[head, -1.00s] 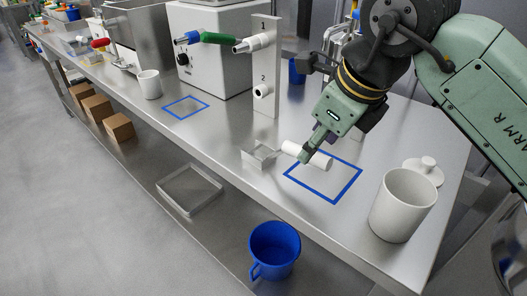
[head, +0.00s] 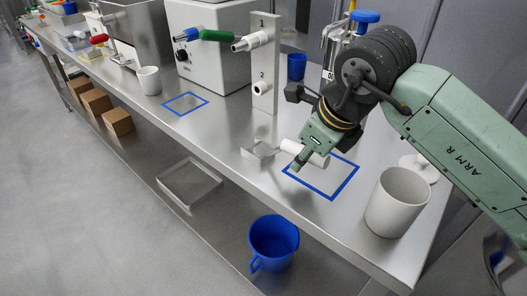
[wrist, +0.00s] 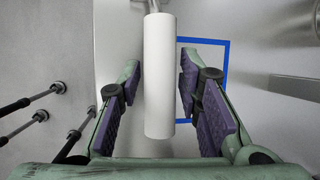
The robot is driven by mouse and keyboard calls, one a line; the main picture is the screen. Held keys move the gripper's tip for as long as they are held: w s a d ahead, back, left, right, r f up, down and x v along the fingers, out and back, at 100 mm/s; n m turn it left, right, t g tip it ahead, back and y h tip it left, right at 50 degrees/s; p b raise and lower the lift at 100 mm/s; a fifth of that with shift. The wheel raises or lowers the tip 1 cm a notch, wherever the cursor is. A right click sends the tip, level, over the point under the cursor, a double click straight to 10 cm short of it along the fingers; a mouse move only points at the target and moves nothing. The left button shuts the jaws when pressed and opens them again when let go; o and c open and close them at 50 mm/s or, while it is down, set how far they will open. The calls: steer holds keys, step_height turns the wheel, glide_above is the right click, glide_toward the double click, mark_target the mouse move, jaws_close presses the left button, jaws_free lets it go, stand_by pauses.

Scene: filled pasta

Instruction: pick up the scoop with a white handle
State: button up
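The scoop has a thick white cylindrical handle (head: 318,159) and a metal head (head: 259,149). It lies on the steel counter, with its handle end over the blue outlined rectangle (head: 335,191). My gripper (head: 299,161) is down at the handle, pointing at the counter, and hides part of it in the head view. In the wrist view, the handle (wrist: 159,75) runs lengthwise between the two purple-padded fingers of my gripper (wrist: 161,80). The fingers are open, with narrow gaps showing on both sides of the handle. Only a bit of the metal head (wrist: 146,4) shows at the top.
A white canister (head: 397,203) stands at the right, with a white lid (head: 418,168) behind it. An upright panel (head: 264,75) with numbered holders stands behind the scoop. A blue cup (head: 296,67) is at the back. The counter's front edge is close to the scoop's head.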

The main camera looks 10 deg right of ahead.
jaws_close()
steer(key=shift+r, duration=0.1)
stand_by(0.3)
